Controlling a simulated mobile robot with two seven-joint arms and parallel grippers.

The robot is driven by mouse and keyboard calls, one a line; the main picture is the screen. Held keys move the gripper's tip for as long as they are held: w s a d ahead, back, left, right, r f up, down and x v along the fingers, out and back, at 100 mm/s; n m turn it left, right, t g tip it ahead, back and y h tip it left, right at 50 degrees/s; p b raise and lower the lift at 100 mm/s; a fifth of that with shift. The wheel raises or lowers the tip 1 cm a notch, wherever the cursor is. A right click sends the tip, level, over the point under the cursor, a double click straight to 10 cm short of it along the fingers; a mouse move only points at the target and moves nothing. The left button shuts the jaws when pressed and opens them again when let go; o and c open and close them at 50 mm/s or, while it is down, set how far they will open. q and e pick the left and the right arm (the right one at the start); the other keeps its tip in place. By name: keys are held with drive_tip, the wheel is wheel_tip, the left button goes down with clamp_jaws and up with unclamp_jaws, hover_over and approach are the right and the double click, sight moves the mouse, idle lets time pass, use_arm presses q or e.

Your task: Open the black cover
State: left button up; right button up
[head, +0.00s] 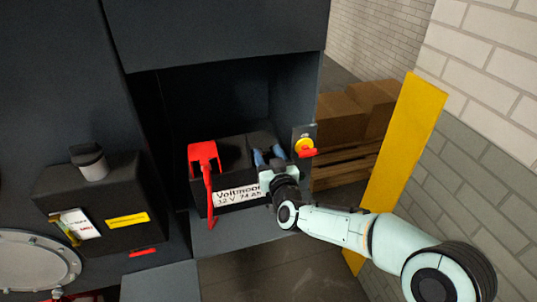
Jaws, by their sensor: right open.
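A black battery (232,160) with a white label reading 12 V sits in a dark open compartment. A small black cover (261,138) is at the right end of its top and looks closed. A red cover (203,152) is at the left end, with a red cable hanging down the front. My right gripper (268,154) is open at the black cover, its two bluish fingers at the cover's front. Whether they touch it I cannot tell. The gripper and wrist hide the battery's right front. My left gripper is out of view.
A yellow and red switch (305,147) sits on a plate just right of my gripper. A yellow post (402,150) stands behind my right arm. Cardboard boxes (340,117) lie on a pallet behind. A black tank (95,205) with a cap is at the left.

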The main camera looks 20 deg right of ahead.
clamp_jaws()
